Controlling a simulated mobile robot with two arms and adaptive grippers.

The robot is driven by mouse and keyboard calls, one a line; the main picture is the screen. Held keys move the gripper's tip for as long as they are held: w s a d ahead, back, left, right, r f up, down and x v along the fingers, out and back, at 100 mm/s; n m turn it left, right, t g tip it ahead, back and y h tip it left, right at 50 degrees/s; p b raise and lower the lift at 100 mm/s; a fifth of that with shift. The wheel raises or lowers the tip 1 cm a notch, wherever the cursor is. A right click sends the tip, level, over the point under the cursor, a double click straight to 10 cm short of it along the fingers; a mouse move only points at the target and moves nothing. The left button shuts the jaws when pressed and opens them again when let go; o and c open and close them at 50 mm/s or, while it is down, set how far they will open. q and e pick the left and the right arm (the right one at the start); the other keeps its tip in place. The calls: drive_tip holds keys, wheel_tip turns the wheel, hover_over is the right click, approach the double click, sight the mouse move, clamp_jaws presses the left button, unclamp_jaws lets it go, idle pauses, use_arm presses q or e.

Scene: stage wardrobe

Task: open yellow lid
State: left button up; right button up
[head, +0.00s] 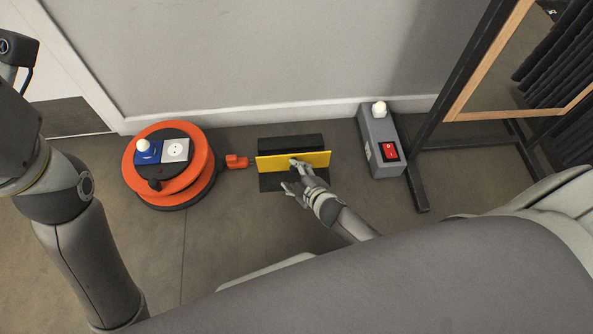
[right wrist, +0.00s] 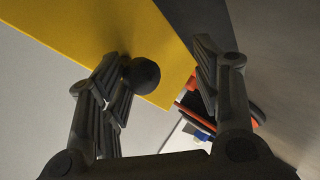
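The yellow lid (head: 275,163) shows as a slanted yellow panel across a black box on the floor, with dark parts of the box behind and in front of it. In the right wrist view the lid (right wrist: 75,35) fills the upper left, and a round black knob (right wrist: 140,75) stands out from it. My right gripper (head: 296,166) is at the front of the lid. In the right wrist view its fingers (right wrist: 163,78) are apart, with the knob between them, close to the left finger. My left arm is at the left edge; its fingers do not show.
An orange cable reel (head: 195,185) with a blue and a white socket stands left of the box, and an orange plug (head: 236,161) lies between them. A grey switch box (head: 379,130) with a red switch stands right. A black-framed stand (head: 432,150) is beyond it.

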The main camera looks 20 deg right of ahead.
drive_tip(key=shift+s+d+f, duration=0.2)
drive_tip(key=shift+d+f, duration=0.1)
drive_tip(key=shift+f, duration=0.05)
idle(0.3)
drive_tip(key=shift+s+d+r, duration=0.15)
drive_tip(key=shift+s, duration=0.2)
drive_tip(key=a+v, duration=0.1)
drive_tip(key=v, duration=1)
drive_tip(key=shift+r, duration=0.45)
drive_tip(key=shift+w+d, duration=0.15)
